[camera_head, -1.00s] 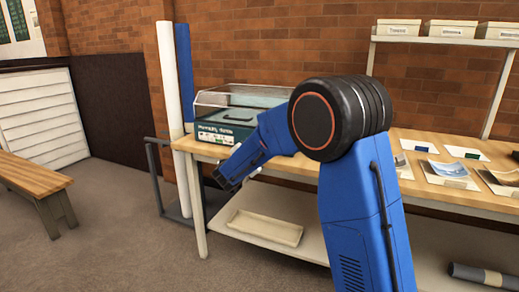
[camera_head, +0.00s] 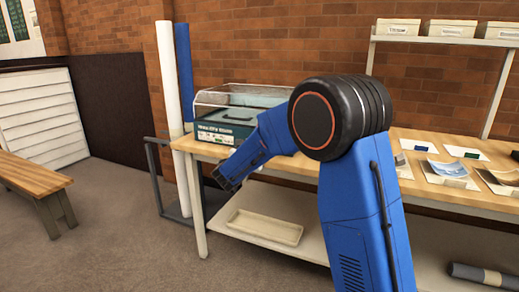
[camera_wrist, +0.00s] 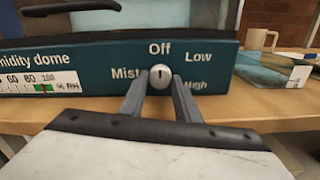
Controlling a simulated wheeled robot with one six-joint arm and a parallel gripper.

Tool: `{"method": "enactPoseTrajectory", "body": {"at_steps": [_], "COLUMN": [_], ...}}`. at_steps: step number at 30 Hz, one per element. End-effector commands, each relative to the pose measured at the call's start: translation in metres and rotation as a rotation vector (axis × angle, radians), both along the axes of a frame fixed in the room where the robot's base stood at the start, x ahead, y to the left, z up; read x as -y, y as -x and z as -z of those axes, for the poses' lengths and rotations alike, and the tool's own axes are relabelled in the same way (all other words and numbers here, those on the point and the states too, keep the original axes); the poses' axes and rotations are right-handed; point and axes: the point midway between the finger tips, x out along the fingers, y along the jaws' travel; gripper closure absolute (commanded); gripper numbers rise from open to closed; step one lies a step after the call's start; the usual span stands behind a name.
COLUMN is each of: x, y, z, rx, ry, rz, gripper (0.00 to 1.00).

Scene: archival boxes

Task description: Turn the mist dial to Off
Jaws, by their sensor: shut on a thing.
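The mist dial (camera_wrist: 161,72) is a small round pale knob on the dark teal front panel (camera_wrist: 100,57) of the humidity dome. Off is printed above it, Low and High to its right, and Mist to its left. A short dark mark on the knob stands about upright, towards Off. My gripper (camera_wrist: 160,88) is shut on the dial, one finger on each side. In the head view the humidity dome (camera_head: 222,134) stands at the bench's left end. My gripper (camera_head: 226,178) is at the bench's front edge there, and the dial is hidden.
The wooden bench (camera_head: 204,149) runs to the right, with several flat sheets on it. A pale tray (camera_head: 265,228) lies on the lower shelf. White and blue rolls (camera_head: 170,100) stand upright left of the bench. A beige mug (camera_wrist: 261,38) stands behind the dome's right side.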

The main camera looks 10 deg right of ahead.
Motion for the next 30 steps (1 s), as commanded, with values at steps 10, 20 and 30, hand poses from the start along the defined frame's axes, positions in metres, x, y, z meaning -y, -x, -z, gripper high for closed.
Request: {"method": "enactPoseTrajectory", "body": {"at_steps": [10,20,30], "x": [-0.001,0.0,-0.013], "y": [0.001,0.001,0.015], "z": [0.003,0.002,0.001], "rx": [-0.01,-0.009,-0.007], "ry": [0.007,0.007,0.006], "rz": [-0.001,0.0,-0.002], "gripper": [0.93,0.63,0.63]}}
